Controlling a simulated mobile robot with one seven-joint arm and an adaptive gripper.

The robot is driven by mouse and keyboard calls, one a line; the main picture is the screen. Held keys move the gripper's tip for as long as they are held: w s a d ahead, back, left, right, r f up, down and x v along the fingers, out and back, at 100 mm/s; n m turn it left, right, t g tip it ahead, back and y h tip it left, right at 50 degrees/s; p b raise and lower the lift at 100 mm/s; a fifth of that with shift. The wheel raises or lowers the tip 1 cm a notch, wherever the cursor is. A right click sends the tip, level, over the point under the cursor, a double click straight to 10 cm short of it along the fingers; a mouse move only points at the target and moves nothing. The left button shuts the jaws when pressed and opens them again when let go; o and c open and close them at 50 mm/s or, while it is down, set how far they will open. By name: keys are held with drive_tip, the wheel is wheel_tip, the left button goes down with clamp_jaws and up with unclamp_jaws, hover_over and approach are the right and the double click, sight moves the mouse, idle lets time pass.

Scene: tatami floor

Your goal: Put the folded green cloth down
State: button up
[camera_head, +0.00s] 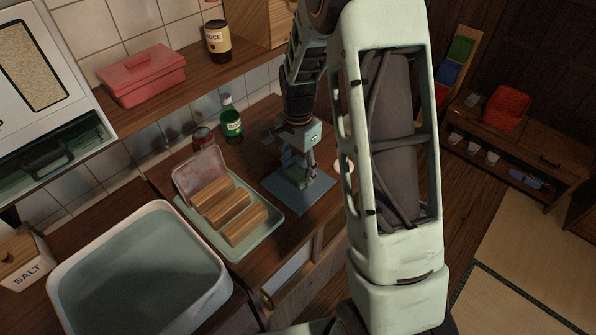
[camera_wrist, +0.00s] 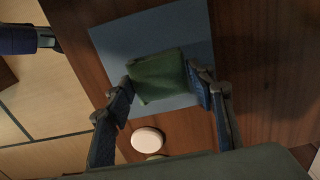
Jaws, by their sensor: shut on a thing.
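The folded green cloth (camera_wrist: 160,78) is between the two fingers of my gripper (camera_wrist: 162,85) in the wrist view, and the fingers are shut on it. In the head view the cloth (camera_head: 293,183) shows as a small green patch below my gripper (camera_head: 301,172), partly hidden by the fingers. The cloth is over a blue-grey mat (camera_head: 300,202) on the wooden counter. The mat also shows around the cloth in the wrist view (camera_wrist: 115,50). I cannot tell whether the cloth touches the mat.
A pale tray (camera_head: 262,239) with several wooden blocks stands left of the mat. A basin (camera_head: 66,292) is at the front left. A green bottle (camera_head: 231,120) and a red-lidded jar (camera_head: 203,138) stand behind. A round white thing (camera_wrist: 147,139) lies close to the mat.

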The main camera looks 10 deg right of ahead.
sight(298, 172)
drive_tip(key=shift+f, duration=0.65)
drive_tip(key=shift+f, duration=0.15)
drive_tip(key=o, duration=1)
wheel_tip(298, 172, up, 12)
drive_tip(key=shift+r, duration=0.2)
